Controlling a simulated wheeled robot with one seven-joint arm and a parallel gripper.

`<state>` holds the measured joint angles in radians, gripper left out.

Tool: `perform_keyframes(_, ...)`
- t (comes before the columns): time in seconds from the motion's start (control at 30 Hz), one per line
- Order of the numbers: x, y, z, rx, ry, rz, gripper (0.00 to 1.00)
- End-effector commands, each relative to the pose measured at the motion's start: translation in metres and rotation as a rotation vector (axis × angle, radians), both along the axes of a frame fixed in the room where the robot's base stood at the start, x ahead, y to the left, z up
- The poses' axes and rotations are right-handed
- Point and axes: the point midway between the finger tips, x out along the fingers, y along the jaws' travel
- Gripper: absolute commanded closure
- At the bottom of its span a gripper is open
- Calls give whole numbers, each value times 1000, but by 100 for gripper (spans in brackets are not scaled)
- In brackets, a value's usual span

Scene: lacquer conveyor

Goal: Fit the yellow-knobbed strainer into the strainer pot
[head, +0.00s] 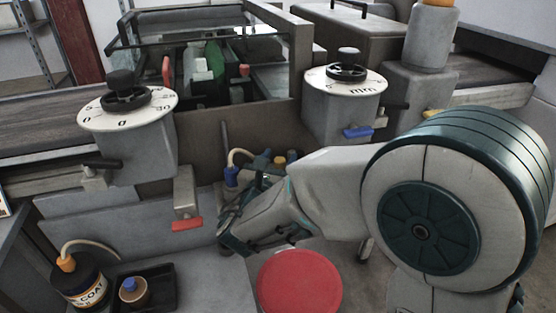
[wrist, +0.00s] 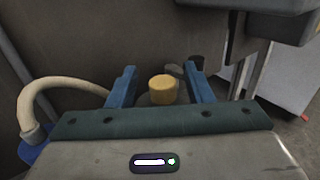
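The yellow knob of the strainer (wrist: 162,88) shows between my fingers in the wrist view, with a gap on each side. Its body is mostly hidden behind my gripper. In the head view the gripper (head: 266,163) is partly hidden by my own arm, low in front of the machine. I cannot tell which vessel is the strainer pot.
A blue-capped container with a pale hose (wrist: 38,118) stands close left of my gripper. A black tray (head: 166,290) holds a blue-knobbed pot (head: 133,291) beside an orange-capped bottle (head: 80,282). A red round stool top (head: 299,284) is below my arm. Two dial posts (head: 150,145) (head: 340,115) rise nearby.

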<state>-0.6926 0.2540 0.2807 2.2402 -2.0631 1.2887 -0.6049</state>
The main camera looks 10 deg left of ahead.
Motion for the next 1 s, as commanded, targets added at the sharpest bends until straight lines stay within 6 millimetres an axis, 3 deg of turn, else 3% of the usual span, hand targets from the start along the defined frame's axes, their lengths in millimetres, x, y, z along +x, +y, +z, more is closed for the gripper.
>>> perform_keyframes(0.2,0,-4,0,0,-1,-10,50)
perform_keyframes(0.33,-12,-1,1,0,-1,-5,50)
perform_keyframes(0.73,-101,7,1,-1,0,6,50)
perform_keyframes(1.0,-135,8,0,-2,0,2,50)
